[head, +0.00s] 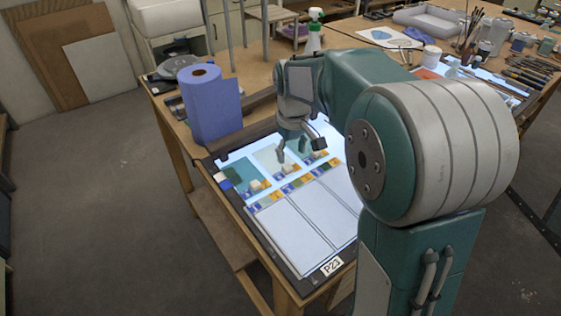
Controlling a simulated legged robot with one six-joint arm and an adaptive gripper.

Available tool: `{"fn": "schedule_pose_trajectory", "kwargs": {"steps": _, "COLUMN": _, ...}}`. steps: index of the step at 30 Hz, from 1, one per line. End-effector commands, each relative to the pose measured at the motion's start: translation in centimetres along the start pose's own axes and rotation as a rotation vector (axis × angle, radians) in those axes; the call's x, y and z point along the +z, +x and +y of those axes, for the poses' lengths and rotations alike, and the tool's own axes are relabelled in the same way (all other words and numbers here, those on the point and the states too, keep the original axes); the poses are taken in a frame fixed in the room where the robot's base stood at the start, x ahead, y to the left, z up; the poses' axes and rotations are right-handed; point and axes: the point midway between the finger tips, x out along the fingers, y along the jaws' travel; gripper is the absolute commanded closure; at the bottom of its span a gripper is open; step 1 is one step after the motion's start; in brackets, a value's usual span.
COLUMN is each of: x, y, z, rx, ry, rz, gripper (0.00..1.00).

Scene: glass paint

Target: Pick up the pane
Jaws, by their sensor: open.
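A lit panel (262,262) in a dark frame lies on the wooden bench. Several small painted panes lie across its back half, with patches of green, blue, orange and cream; one pane (236,174) is at the left and another pane (268,158) is nearer the middle. Pale blank rectangles (290,236) fill the front half. Which pane the task means is not clear. My gripper (292,152) points down over the painted panes, open, with nothing seen between its fingers. I cannot tell its exact height above them. My arm hides the right part of the panel.
A blue paper roll (208,103) stands upright at the panel's back left corner. A spray bottle (314,32) stands farther back. A white tub (431,56), brushes and jars crowd the back right. A "P23" label (332,266) is on the front edge. The floor at left is clear.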

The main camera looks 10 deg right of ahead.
Motion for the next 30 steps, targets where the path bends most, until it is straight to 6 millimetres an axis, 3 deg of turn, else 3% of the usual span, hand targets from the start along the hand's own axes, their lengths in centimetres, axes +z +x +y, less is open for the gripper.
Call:
{"fn": "schedule_pose_trajectory", "kwargs": {"steps": 9, "x": -0.1, "y": 4.5, "z": 0.1, "rx": -0.002, "ry": 0.000, "rz": -0.003, "gripper": 0.29}}
{"fn": "schedule_pose_trajectory", "kwargs": {"steps": 18, "x": -0.1, "y": 5.0, "z": 0.2, "rx": -0.001, "ry": 0.000, "rz": 0.001, "gripper": 0.29}}
{"fn": "schedule_pose_trajectory", "kwargs": {"steps": 20, "x": -0.1, "y": 5.0, "z": 0.1, "rx": 0.000, "ry": 0.000, "rz": 0.001, "gripper": 0.51}}
{"fn": "schedule_pose_trajectory", "kwargs": {"steps": 23, "x": -0.1, "y": 5.1, "z": 0.1, "rx": -0.001, "ry": 0.000, "rz": 0.000, "gripper": 0.95}}
{"fn": "schedule_pose_trajectory", "kwargs": {"steps": 24, "x": -0.1, "y": 5.1, "z": 0.1, "rx": -0.001, "ry": 0.000, "rz": 0.000, "gripper": 1.00}}
{"fn": "schedule_pose_trajectory", "kwargs": {"steps": 30, "x": -0.1, "y": 5.2, "z": 0.1, "rx": -0.002, "ry": 0.000, "rz": -0.003, "gripper": 1.00}}
